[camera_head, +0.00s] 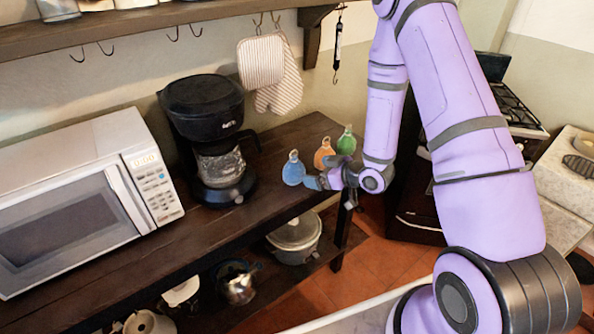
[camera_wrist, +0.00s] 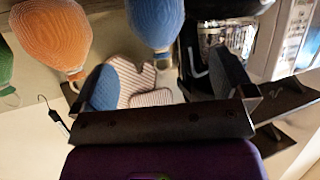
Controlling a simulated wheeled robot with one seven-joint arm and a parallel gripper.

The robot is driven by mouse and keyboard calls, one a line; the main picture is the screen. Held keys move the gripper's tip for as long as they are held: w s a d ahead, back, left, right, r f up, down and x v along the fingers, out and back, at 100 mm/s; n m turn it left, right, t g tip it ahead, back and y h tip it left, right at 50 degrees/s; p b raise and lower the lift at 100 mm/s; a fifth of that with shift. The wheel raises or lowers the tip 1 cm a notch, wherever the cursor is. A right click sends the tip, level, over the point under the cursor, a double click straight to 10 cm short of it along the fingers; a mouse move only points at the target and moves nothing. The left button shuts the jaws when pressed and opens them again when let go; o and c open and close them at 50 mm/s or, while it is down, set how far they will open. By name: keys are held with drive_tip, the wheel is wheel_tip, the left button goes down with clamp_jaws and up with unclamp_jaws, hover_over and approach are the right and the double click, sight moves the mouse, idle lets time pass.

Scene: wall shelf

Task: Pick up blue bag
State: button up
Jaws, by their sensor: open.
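The blue bag (camera_head: 293,170) stands upright near the right end of the dark wooden counter, its narrow neck up. In the wrist view the blue bag (camera_wrist: 157,22) appears upside down at the top, beyond the fingers and partly cut off by the frame. My gripper (camera_head: 330,188) is just right of the blue bag at the counter's front edge. In the wrist view its fingers (camera_wrist: 170,80) are spread, with nothing held between them. One finger has a blue inner face.
An orange bag (camera_head: 324,153) and a green bag (camera_head: 347,140) stand close behind the blue one. A coffee maker (camera_head: 211,140) and a microwave (camera_head: 85,195) are to the left. A striped oven mitt (camera_head: 280,88) hangs above. A pot (camera_head: 295,236) sits on the lower shelf.

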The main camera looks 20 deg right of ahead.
sight(302, 171)
drive_tip(key=x, duration=0.5)
drive_tip(key=shift+d+f+x, duration=0.15)
drive_tip(key=shift+f+x, duration=0.05)
drive_tip(key=shift+x, duration=1.15)
drive_tip(key=shift+d+f+x, duration=0.1)
drive_tip(key=shift+f+x, duration=0.05)
drive_tip(key=shift+x, duration=1.2)
drive_tip(key=c, duration=0.9)
